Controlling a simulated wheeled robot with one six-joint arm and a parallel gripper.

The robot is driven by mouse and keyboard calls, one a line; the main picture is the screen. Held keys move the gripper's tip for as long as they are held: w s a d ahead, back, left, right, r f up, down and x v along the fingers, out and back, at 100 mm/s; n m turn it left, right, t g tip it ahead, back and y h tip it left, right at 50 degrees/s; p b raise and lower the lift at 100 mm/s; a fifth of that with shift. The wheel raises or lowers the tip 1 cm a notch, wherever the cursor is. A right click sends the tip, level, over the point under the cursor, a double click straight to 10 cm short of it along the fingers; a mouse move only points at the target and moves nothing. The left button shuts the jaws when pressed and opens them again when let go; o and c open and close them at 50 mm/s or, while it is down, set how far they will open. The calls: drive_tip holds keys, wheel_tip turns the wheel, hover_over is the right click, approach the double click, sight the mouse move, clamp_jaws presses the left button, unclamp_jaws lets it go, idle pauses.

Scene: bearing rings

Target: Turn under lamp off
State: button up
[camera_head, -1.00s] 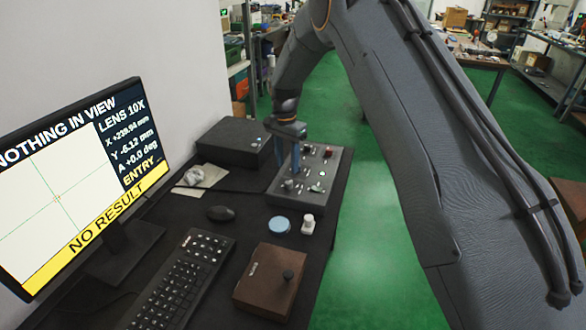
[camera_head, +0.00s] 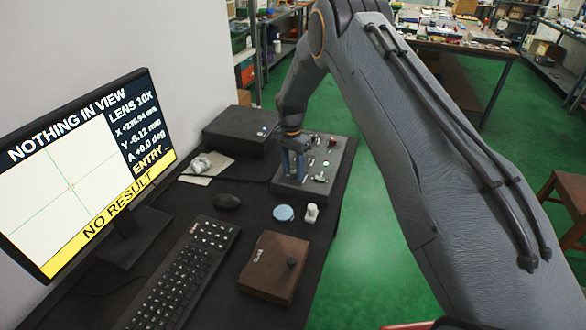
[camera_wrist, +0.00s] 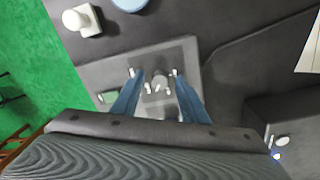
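The dark grey control box (camera_head: 340,167) stands on the black bench, with knobs, a red button (camera_head: 332,142), a green-marked switch (camera_head: 320,178) and small lit spots on its top. Which control is for the under lamp I cannot read. My gripper (camera_head: 293,165) is over the left part of the box, pointing down. In the wrist view its blue fingers (camera_wrist: 158,88) are apart, with a grey knob and small pale marks (camera_wrist: 158,82) between them. The fingers look empty; whether they touch the knob I cannot tell. The green-marked switch (camera_wrist: 110,96) lies left of the fingers.
A monitor (camera_head: 90,165) reads "NOTHING IN VIEW" and "NO RESULT". A keyboard (camera_head: 185,270), mouse (camera_head: 227,201), blue disc (camera_head: 284,213), white knobbed piece (camera_head: 311,212) and brown box (camera_head: 273,267) lie nearer. A black box (camera_head: 240,130) stands behind left.

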drive_tip(key=shift+c, duration=0.2)
clamp_jaws()
drive_tip(key=shift+n, duration=0.3)
drive_tip(key=n+b, duration=0.3)
drive_tip(key=n, duration=0.1)
drive_tip(key=shift+n+b, duration=0.3)
drive_tip(key=shift+b, duration=0.1)
drive_tip(key=n+b, duration=0.3)
drive_tip(key=n, duration=0.3)
drive_tip(key=n+b, duration=0.1)
drive_tip(key=n, duration=0.5)
drive_tip(key=shift+n+b, duration=0.3)
drive_tip(key=shift+b, duration=0.05)
drive_tip(key=n+b, duration=0.1)
drive_tip(key=n, duration=0.5)
drive_tip(key=shift+d+n+t, duration=0.15)
drive_tip(key=shift+n+t, duration=0.15)
drive_tip(key=shift+n, duration=0.1)
